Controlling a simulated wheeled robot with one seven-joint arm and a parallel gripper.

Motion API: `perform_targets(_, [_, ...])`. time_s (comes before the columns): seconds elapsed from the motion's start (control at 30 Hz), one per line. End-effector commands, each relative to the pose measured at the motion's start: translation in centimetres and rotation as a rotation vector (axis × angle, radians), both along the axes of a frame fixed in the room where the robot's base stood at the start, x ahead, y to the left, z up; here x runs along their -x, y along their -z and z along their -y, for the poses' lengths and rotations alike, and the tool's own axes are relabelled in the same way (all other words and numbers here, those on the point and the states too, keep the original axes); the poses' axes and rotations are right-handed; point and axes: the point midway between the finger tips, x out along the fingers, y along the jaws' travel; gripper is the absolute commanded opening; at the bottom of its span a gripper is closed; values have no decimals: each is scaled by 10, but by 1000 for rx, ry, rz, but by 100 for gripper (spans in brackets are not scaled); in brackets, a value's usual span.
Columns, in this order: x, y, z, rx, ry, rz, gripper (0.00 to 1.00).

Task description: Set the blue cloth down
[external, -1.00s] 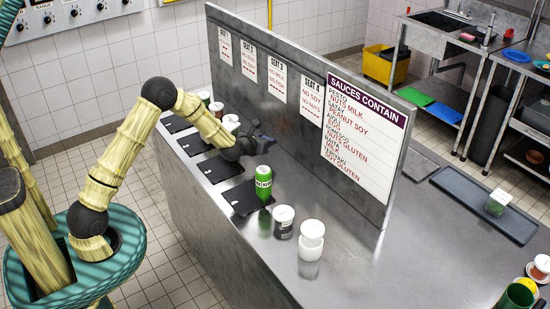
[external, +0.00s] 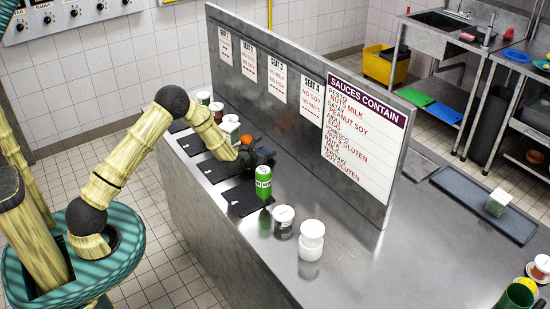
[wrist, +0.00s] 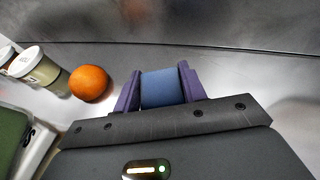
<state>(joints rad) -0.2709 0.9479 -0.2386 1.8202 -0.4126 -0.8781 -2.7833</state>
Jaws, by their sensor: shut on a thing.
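My gripper (wrist: 158,88) is shut on the blue cloth (wrist: 161,88), which shows as a blue block between its two purple fingers in the wrist view. In the external view my gripper (external: 266,156) is low over the steel counter, just behind the green bottle and in front of the upright panel. The cloth is mostly hidden there by the gripper and bottle. I cannot tell whether the cloth touches the counter.
A green bottle (external: 264,184) stands close to my gripper on a black mat (external: 240,204). An orange ball-like fruit (wrist: 89,83) and lidded cups (wrist: 36,66) lie to the left. Two jars (external: 284,222) (external: 311,240) stand nearer the front.

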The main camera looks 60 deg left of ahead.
Motion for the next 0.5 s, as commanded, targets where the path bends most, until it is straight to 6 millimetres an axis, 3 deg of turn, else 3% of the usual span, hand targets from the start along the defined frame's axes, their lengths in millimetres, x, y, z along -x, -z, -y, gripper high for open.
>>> perform_targets(0.17, [0,3,0,1,0,0,19])
perform_targets(0.2, [0,2,0,0,0,-1,49])
perform_targets(0.27, [0,2,0,0,0,-1,61])
perform_targets(0.5, [0,2,0,0,0,-1,63])
